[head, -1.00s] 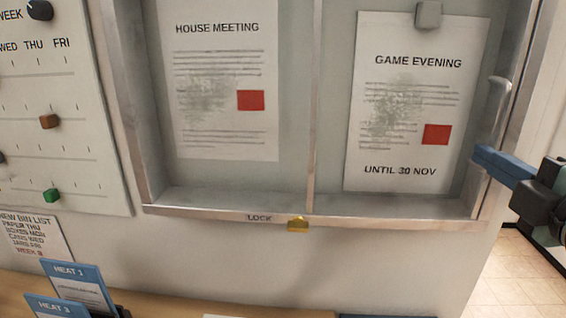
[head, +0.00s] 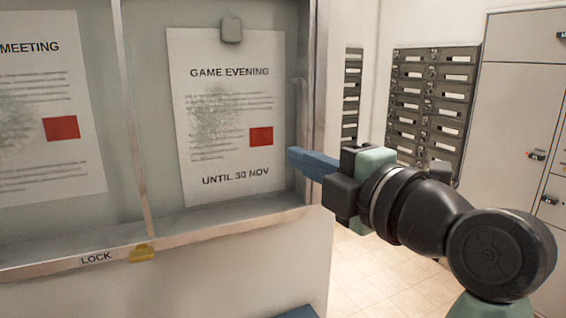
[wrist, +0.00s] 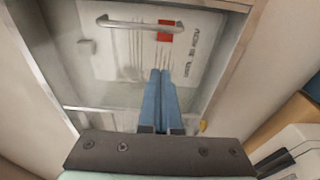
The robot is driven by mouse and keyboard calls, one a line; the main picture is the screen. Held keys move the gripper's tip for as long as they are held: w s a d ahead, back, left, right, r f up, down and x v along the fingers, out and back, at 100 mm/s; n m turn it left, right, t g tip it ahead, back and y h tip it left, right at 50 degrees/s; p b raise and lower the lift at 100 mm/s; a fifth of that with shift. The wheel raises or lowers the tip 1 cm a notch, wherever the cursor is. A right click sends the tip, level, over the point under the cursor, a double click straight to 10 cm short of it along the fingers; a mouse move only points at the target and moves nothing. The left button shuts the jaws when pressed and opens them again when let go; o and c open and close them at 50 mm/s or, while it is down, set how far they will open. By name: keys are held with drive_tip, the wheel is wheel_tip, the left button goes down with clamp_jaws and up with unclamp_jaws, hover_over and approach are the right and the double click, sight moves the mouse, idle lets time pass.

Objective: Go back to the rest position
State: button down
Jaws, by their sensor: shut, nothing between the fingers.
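My gripper (head: 290,158) is shut and empty, its blue fingers together. In the head view it is in front of the right edge of the notice case (head: 318,110), close to the case handle (head: 299,122). In the wrist view the fingers (wrist: 160,74) point toward the case front, with the handle (wrist: 140,24) just beyond their tips. I cannot tell whether the fingers touch the case.
The case holds a GAME EVENING notice (head: 225,120) and a HOUSE MEETING notice (head: 50,110). A brass lock (head: 142,254) sits on its lower rail. Mailboxes (head: 432,100) and white lockers (head: 520,110) stand at the right. Tiled floor (head: 370,275) is clear below.

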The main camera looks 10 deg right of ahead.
drive_tip(key=s+a+r+m+t+h+p, duration=0.2)
drive_tip(key=s+a+r+m+t+h, duration=0.1)
drive_tip(key=s+r+m, duration=0.4)
drive_tip(key=s+a+r+m+t+h+p, duration=0.2)
drive_tip(key=s+a+r+m+t+h, duration=0.2)
drive_tip(key=r+m, duration=0.7)
drive_tip(key=s+a+m+t, duration=0.2)
drive_tip(key=s+m+t, duration=0.1)
drive_tip(key=m+t, duration=0.1)
drive_tip(key=shift+s+a+r+m+p, duration=0.15)
drive_tip(key=shift+s+a+m+p, duration=0.05)
drive_tip(key=shift+s+m+p, duration=0.2)
idle(0.6)
